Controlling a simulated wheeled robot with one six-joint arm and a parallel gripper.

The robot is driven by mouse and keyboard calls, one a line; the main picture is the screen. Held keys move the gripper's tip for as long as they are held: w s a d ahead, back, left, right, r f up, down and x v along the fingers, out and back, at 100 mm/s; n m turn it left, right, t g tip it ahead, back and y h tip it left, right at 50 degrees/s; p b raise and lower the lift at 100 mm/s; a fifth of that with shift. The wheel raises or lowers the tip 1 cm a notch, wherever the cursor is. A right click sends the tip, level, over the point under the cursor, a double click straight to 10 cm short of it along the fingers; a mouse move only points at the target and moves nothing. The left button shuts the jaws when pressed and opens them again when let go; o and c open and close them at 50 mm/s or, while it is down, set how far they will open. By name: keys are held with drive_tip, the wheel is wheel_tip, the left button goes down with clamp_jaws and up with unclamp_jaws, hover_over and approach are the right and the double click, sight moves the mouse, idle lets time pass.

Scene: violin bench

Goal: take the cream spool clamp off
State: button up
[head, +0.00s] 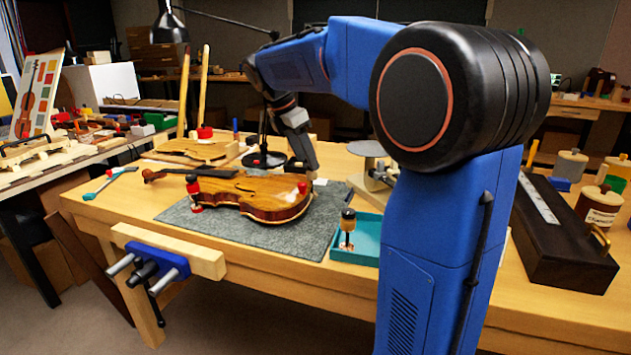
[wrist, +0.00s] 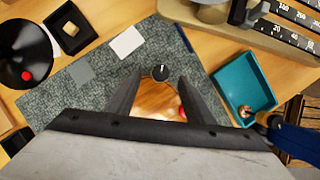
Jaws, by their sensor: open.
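The violin body (head: 255,195) lies on a grey mat (head: 230,232). A red spool clamp (head: 194,193) stands on its edge at the left. Another clamp (head: 301,187), with red and pale parts, is on its right end near my gripper (head: 312,172). In the wrist view my gripper (wrist: 160,78) is open. A dark round knob (wrist: 160,73) with a white mark shows between its fingertips, at the edge of the violin body (wrist: 158,100). I cannot tell whether the fingers touch it. A cream part is not clear; the fingers and palm hide much of the violin.
A teal tray (wrist: 225,72) lies to the right, with a clamp (wrist: 245,113) in it. A white card (wrist: 127,41) lies on the mat. A black lamp base (wrist: 22,55) and a small dark box (wrist: 70,27) stand at the left. A scaled wooden fixture (wrist: 230,30) is at the top right.

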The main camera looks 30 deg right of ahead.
drive_tip(key=x, duration=0.9)
drive_tip(key=shift+d+f, duration=0.15)
drive_tip(key=shift+f, duration=0.1)
drive_tip(key=c, duration=1.2)
drive_tip(key=shift+o, duration=0.2)
